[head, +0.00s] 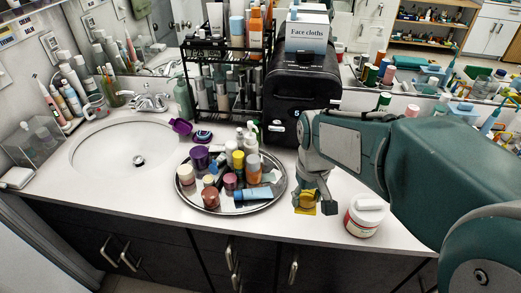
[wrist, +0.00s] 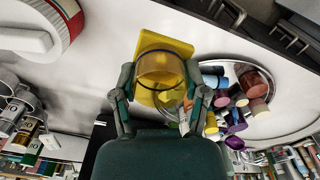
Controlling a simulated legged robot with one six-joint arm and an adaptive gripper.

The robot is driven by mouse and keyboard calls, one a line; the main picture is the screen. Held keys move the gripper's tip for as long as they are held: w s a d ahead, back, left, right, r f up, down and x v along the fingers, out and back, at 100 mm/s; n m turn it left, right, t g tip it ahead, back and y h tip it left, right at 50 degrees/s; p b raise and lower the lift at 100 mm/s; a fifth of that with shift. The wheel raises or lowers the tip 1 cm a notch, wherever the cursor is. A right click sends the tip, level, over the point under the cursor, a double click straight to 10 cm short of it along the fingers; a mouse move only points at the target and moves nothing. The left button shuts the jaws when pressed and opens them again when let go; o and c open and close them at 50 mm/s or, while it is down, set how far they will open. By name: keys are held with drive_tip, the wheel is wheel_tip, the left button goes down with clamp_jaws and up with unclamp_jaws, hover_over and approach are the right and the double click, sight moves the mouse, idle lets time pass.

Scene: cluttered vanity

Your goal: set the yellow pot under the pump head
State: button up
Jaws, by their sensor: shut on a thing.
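The yellow pot (wrist: 160,70) is a see-through yellow cup shape between my fingers in the wrist view. My gripper (wrist: 162,88) is shut on it, one finger on each side. A flat yellow pad (wrist: 172,46) lies behind the pot. In the head view my gripper (head: 312,203) is low over the counter right of the round tray, and yellow (head: 305,209) shows beneath it. The fingers mostly hide the pot there, and I cannot tell whether it touches the pad. I cannot clearly pick out the pump head.
A round mirrored tray (head: 222,208) crowded with small bottles and jars stands just left of my gripper. A white jar with a red band (head: 363,218) stands to the right. A black case (head: 303,95) and a rack (head: 226,75) stand behind. The counter's front edge is close.

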drive_tip(key=w+f, duration=0.3)
drive_tip(key=w, duration=0.1)
drive_tip(key=w+d+f, duration=0.1)
drive_tip(key=w+f, duration=0.2)
drive_tip(key=w, duration=0.1)
drive_tip(key=w+f, duration=0.3)
drive_tip(key=w, duration=0.1)
drive_tip(key=shift+w+d, duration=0.3)
drive_tip(key=shift+w, duration=0.1)
drive_tip(key=shift+w+a+f, duration=0.15)
drive_tip(key=shift+w+f, duration=0.35)
drive_tip(key=shift+f, duration=1.5)
drive_tip(key=shift+f, duration=0.1)
drive_tip(key=o, duration=1)
